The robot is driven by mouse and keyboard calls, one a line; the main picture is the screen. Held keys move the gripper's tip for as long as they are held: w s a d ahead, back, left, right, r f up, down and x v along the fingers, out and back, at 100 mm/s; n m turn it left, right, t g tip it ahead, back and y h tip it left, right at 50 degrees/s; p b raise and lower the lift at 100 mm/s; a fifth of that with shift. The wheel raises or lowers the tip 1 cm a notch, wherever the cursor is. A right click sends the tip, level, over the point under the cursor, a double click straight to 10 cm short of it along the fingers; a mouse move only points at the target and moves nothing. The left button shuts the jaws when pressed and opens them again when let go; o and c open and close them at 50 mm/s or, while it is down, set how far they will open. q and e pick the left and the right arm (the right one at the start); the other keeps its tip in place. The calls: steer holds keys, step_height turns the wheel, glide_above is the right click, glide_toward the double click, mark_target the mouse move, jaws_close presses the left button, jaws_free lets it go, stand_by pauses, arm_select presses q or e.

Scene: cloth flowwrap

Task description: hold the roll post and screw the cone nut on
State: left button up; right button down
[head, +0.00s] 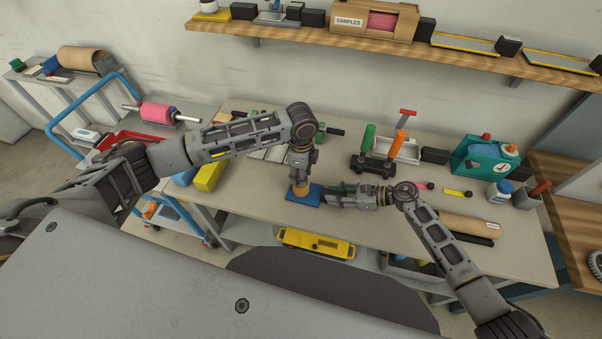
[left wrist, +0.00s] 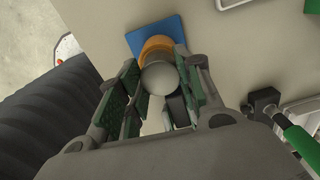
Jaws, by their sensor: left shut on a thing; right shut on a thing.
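A blue block (head: 315,198) sits on the table with an orange round part (head: 301,191) standing on it. In the left wrist view the blue block (left wrist: 150,33) and orange part (left wrist: 157,43) show beyond a rounded grey piece (left wrist: 159,78). These appear to be the roll post and cone nut, but where one ends and the other begins is hidden. My left gripper (head: 301,178) points down from above, its green-padded fingers (left wrist: 152,88) shut on either side of the grey piece. My right gripper (head: 332,194) reaches in from the right, shut low at the post; its contact is mostly hidden.
Behind stand a holder with green and orange handles (head: 384,150) and a teal device (head: 484,158). A brown roll (head: 466,225) lies right of my right arm. A yellow block (head: 209,176) is at left. The table front is bare; a shelf (head: 290,36) runs above.

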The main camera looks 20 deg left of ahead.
arm_select(q)
steer(key=m, duration=2.5)
steer(key=shift+m, duration=0.4)
steer(key=o, duration=0.9)
steer(key=shift+c, duration=0.2)
